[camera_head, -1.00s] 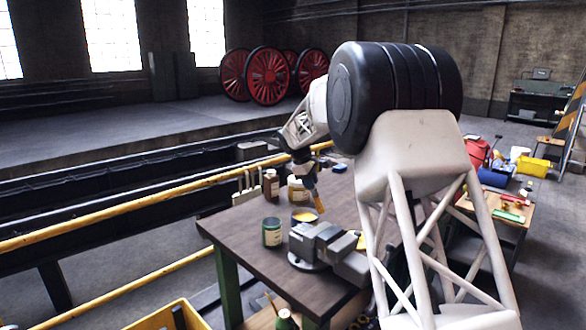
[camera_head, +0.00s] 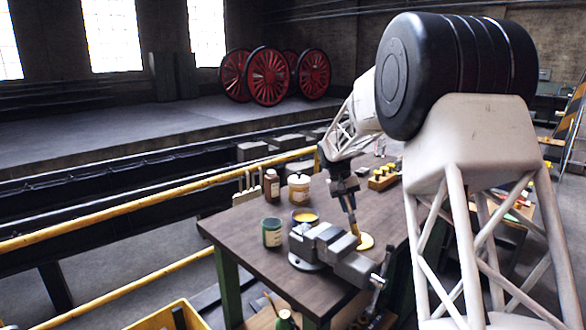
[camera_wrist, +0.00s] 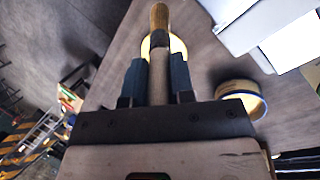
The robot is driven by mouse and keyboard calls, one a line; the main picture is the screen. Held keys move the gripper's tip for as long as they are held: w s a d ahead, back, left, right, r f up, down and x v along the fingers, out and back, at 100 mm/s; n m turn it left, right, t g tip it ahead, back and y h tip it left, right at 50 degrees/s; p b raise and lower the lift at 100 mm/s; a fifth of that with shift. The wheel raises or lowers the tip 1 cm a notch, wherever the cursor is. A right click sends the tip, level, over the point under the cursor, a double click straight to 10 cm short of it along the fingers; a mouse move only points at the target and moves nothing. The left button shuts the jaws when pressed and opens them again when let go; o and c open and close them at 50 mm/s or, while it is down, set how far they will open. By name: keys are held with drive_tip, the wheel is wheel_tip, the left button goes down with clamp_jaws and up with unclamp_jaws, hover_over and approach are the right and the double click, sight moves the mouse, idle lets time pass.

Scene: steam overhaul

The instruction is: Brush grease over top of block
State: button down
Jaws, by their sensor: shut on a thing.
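My gripper (camera_head: 345,190) is shut on a brush (camera_head: 353,226) that points down beside the vise. In the wrist view the brush (camera_wrist: 159,72) lies between the two dark fingers of my gripper (camera_wrist: 156,80). Its tan bristles overlap a pale yellow disc (camera_wrist: 177,45) in that view. In the head view the disc (camera_head: 367,242) lies on the table just right of the vise; I cannot tell if the bristles touch it. An open tin with yellow grease (camera_head: 305,217) stands behind the vise, also in the wrist view (camera_wrist: 243,98). I cannot pick out a separate block.
The grey vise (camera_head: 328,250) stands near the front edge of the wooden table (camera_head: 245,222). A green jar (camera_head: 272,232), a brown bottle (camera_head: 271,185) and a cream jar (camera_head: 299,188) stand left and behind. A wooden rack (camera_head: 382,181) is at the back right.

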idle(0.4)
drive_tip(key=s+a+r, duration=0.1)
drive_tip(key=a+r, duration=0.2)
drive_tip(key=r, duration=0.7)
drive_tip(key=s+a+r+t, duration=0.1)
drive_tip(key=a+r, duration=0.3)
drive_tip(key=r, duration=0.6)
drive_tip(key=shift+s+a+r+h, duration=0.2)
drive_tip(key=shift+s+r+h, duration=0.1)
drive_tip(key=shift+s, duration=0.15)
drive_tip(key=shift+f, duration=0.2)
drive_tip(key=shift+f, duration=2.35)
drive_tip(key=shift+r, duration=0.15)
drive_tip(key=shift+r, duration=0.3)
drive_tip(key=shift+f, duration=0.1)
